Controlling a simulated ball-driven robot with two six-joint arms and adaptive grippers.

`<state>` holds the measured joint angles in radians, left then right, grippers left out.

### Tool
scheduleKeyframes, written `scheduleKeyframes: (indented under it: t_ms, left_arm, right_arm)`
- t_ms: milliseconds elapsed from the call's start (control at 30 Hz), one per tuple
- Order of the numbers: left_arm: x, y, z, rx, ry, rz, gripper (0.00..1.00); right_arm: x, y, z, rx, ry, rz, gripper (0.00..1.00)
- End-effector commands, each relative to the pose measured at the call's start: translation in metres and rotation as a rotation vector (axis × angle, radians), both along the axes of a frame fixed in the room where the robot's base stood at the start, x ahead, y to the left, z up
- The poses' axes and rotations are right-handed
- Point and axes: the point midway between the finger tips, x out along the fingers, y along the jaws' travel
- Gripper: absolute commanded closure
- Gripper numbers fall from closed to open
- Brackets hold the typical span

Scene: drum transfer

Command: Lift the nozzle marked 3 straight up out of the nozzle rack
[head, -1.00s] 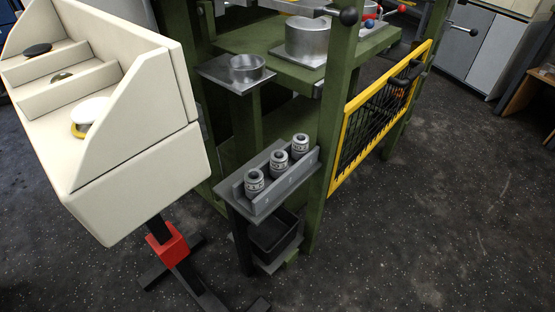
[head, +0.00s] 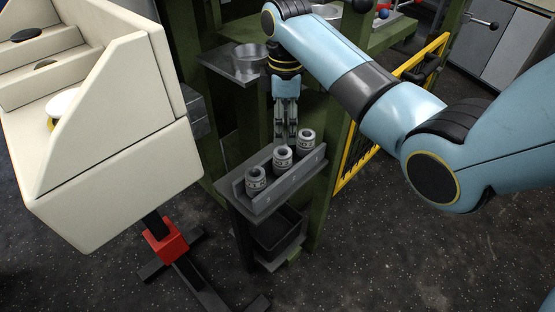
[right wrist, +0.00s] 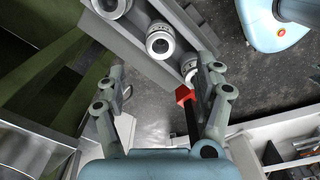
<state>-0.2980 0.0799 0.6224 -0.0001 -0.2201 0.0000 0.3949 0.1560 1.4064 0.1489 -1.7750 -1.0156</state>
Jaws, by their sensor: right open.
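Three grey-white ringed nozzles stand upright in a row in the grey nozzle rack (head: 285,190): a left nozzle (head: 255,180), a middle nozzle (head: 282,158) and a right nozzle (head: 306,141). The marks on the rack front are too small to read surely, so I cannot tell which nozzle is marked 3. My right gripper (head: 285,138) points down behind the middle nozzle, open and empty. In the right wrist view its fingers (right wrist: 160,95) are spread, with one nozzle (right wrist: 190,70) close to the right finger. My left gripper is out of view.
A cream stepped bin (head: 120,165) on a red-collared stand (head: 166,245) stands left of the rack. A black tray (head: 278,232) sits below it. Green press posts, a metal plate with a pan (head: 250,62) and a yellow guard (head: 358,155) are close behind and right.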

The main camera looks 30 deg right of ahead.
Motion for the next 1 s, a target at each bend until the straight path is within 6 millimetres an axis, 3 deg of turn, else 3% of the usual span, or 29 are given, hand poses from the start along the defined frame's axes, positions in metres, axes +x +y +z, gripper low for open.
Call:
scheduleKeyframes:
  t_ms: [100, 367, 600, 933, 1000]
  left_arm:
    - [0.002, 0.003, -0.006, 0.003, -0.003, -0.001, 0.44]
    - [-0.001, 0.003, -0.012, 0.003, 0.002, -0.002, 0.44]
    - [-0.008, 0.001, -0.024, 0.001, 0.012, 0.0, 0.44]
    - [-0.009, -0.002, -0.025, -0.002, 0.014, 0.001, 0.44]
    - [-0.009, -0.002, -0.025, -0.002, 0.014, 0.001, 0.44]
  right_arm:
    - [-0.002, 0.001, -0.025, 0.001, 0.005, -0.001, 0.3]
    - [-0.001, 0.001, -0.05, 0.001, 0.004, -0.001, 0.3]
    - [0.001, 0.003, -0.088, 0.0, 0.005, -0.001, 0.3]
    - [0.001, 0.003, -0.096, -0.001, 0.003, -0.001, 0.3]
    - [0.001, 0.003, -0.096, -0.001, 0.003, -0.001, 0.37]
